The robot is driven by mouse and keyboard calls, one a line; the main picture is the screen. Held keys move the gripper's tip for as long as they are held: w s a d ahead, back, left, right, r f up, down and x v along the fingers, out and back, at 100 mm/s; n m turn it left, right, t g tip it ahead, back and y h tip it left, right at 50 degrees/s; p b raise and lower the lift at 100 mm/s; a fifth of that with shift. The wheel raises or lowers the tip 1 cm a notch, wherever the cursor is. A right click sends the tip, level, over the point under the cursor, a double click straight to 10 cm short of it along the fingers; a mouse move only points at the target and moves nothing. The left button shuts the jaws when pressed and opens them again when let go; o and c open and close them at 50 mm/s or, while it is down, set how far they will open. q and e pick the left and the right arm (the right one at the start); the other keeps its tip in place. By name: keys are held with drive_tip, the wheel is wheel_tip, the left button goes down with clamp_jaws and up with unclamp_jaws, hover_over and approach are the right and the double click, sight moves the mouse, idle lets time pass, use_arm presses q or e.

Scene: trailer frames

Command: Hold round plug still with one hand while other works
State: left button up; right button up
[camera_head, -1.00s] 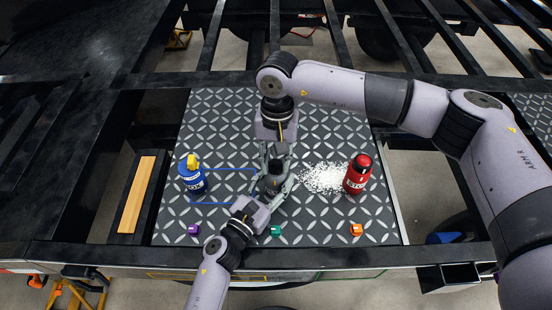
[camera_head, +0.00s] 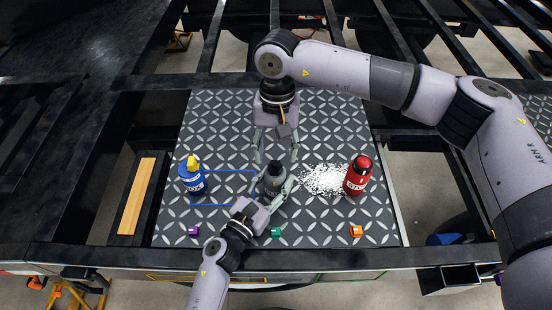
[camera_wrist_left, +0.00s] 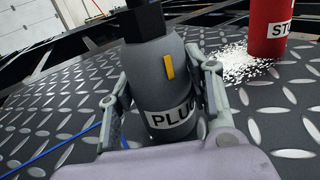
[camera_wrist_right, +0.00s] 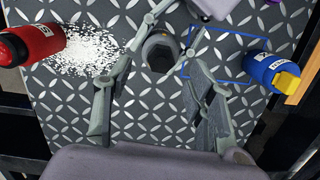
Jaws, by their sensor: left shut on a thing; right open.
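The round plug (camera_head: 273,177) is a dark grey bottle-like body with a black top, standing upright on the patterned metal plate (camera_head: 225,115). In the left wrist view the plug (camera_wrist_left: 158,85) shows a "PLU" label and a yellow mark. My left gripper (camera_head: 272,190) is shut on the plug from the front, a finger on each side. My right gripper (camera_head: 275,155) is open and empty, behind and above the plug. In the right wrist view its fingers (camera_wrist_right: 155,105) are spread, with the plug's top (camera_wrist_right: 160,52) beyond and between them.
A blue bottle with yellow top (camera_head: 192,175) stands left beside a blue outline. A red bottle (camera_head: 357,175) stands right, next to white granules (camera_head: 324,178). Purple (camera_head: 193,230), green (camera_head: 275,232) and orange (camera_head: 356,230) pieces lie along the front edge. The plate's back is clear.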

wheel_tip(320, 180, up, 8)
drive_tip(key=w, duration=0.1)
drive_tip(key=shift+f, duration=0.1)
use_arm(q)
drive_tip(key=o, duration=1.3)
drive_tip(key=shift+o, duration=0.2)
